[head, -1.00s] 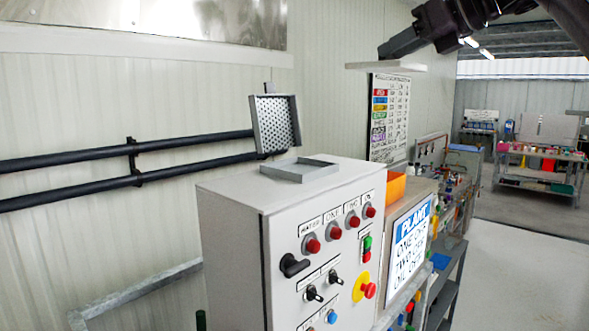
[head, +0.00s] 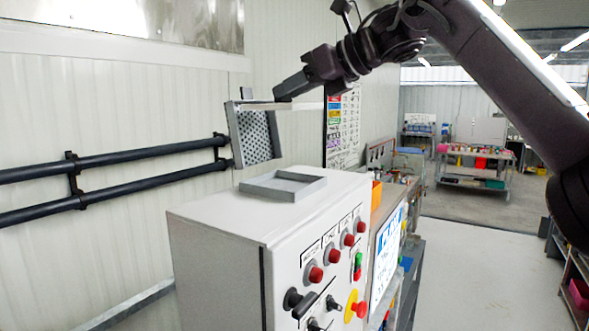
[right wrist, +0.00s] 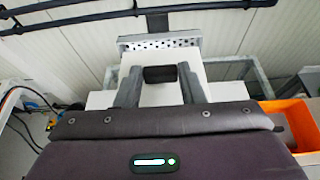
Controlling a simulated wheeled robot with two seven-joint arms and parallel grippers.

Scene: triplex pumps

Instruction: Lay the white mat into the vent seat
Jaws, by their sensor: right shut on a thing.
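The white mat (head: 306,106) is a thin flat slab, seen nearly edge-on in the head view. My right gripper (head: 282,97) is shut on it and holds it level, well above the control cabinet. In the right wrist view the mat (right wrist: 160,97) shows pale between the two dark fingers of the gripper (right wrist: 160,80). The vent seat appears to be the shallow grey raised frame (head: 283,185) on the cabinet top; it looks empty. A framed perforated panel (head: 257,137) stands tilted behind it, partly covered by the mat's edge. My left gripper is out of view.
The white cabinet (head: 215,235) carries red buttons and switches on its front. Two dark pipes (head: 110,165) run along the wall behind. An orange bin (head: 376,194) stands to the cabinet's right; it also shows in the right wrist view (right wrist: 288,118). Open floor lies at right.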

